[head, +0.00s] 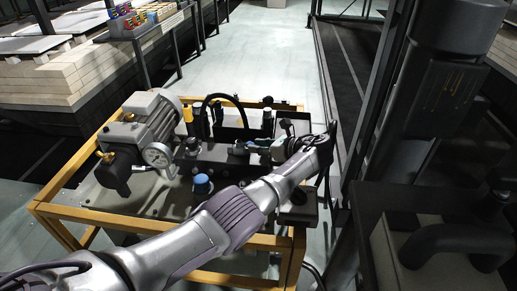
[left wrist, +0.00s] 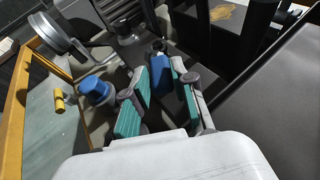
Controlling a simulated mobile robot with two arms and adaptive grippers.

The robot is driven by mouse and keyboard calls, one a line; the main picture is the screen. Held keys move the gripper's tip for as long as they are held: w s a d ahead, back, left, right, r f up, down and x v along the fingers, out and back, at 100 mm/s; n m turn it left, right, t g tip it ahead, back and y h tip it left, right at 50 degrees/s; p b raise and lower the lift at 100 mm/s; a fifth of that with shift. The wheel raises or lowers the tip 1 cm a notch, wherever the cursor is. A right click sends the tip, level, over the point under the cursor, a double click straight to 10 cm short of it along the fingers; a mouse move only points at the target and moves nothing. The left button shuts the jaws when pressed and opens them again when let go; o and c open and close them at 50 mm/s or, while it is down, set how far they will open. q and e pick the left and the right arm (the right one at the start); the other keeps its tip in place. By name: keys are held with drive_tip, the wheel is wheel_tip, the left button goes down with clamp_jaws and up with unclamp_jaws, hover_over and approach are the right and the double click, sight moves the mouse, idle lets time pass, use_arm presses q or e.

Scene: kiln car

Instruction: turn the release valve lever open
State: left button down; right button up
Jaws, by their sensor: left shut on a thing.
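The release valve lever, a blue grip (left wrist: 160,78) with a dark end, shows between my fingers in the left wrist view. My left gripper (left wrist: 158,92) is shut on it, with a teal pad on each side. In the head view my left gripper (head: 264,145) reaches in from the right over the dark valve block (head: 222,157) of the hydraulic unit. There my fingers and wrist hide most of the lever, so its angle cannot be told. My right gripper is in neither view.
A yellow frame (head: 160,222) surrounds the unit. A pressure gauge (head: 158,155), a motor (head: 155,118) and a blue cap (head: 202,184) stand left of my gripper. A dark post (head: 395,110) rises at the right. Pale floor lies open behind the unit.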

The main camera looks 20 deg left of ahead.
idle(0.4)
use_arm(q)
drive_tip(key=c, duration=0.9)
unclamp_jaws()
drive_tip(key=shift+c, duration=0.2)
drive_tip(key=v, duration=0.7)
drive_tip(key=shift+d+r, duration=0.15)
